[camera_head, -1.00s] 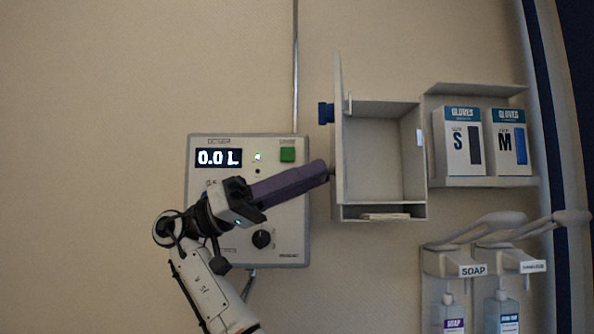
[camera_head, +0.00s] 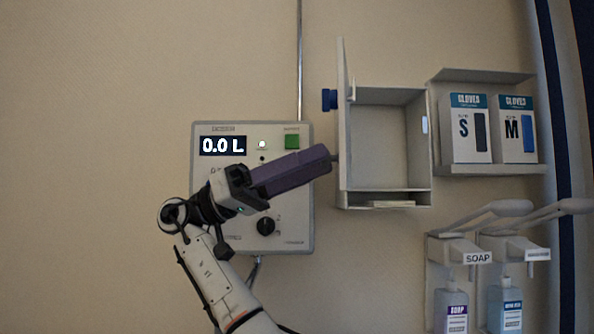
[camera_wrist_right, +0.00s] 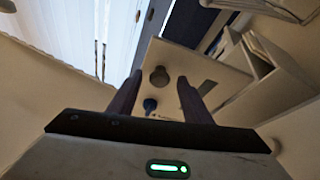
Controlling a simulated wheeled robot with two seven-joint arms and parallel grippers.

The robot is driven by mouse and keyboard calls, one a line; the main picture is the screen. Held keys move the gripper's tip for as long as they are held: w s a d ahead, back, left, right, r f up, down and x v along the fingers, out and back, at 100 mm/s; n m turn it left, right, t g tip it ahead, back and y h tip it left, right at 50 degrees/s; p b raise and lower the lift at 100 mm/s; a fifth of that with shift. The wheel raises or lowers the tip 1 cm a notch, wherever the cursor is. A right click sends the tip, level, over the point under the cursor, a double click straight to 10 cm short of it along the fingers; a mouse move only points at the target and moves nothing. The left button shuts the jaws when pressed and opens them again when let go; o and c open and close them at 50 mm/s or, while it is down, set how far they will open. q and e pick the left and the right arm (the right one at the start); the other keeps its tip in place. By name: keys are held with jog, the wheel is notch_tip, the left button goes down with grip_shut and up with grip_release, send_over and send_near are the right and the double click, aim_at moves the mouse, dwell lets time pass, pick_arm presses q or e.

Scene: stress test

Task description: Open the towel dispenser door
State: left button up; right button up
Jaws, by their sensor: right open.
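The towel dispenser (camera_head: 388,145) is a grey wall box with its inside showing. Its door (camera_head: 344,125) stands swung out on the left side, seen nearly edge-on, with a blue knob (camera_head: 329,100) on its outer face. My right gripper (camera_head: 322,160) has purple fingers whose tips are close to the door's outer side, below the blue knob. I cannot tell if they touch it. My left gripper is not seen.
A wall unit (camera_head: 300,245) with a 0.0 L display is behind my right arm. A shelf (camera_head: 490,171) with glove boxes is right of the dispenser. Soap dispensers (camera_head: 459,251) with levers hang below it. The wall at left is bare.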

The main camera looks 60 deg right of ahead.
jog(key=v, duration=0.7)
dwell(0.3)
dwell(0.7)
jog(key=x, duration=0.7)
jog(key=shift+s, duration=0.2)
dwell(0.3)
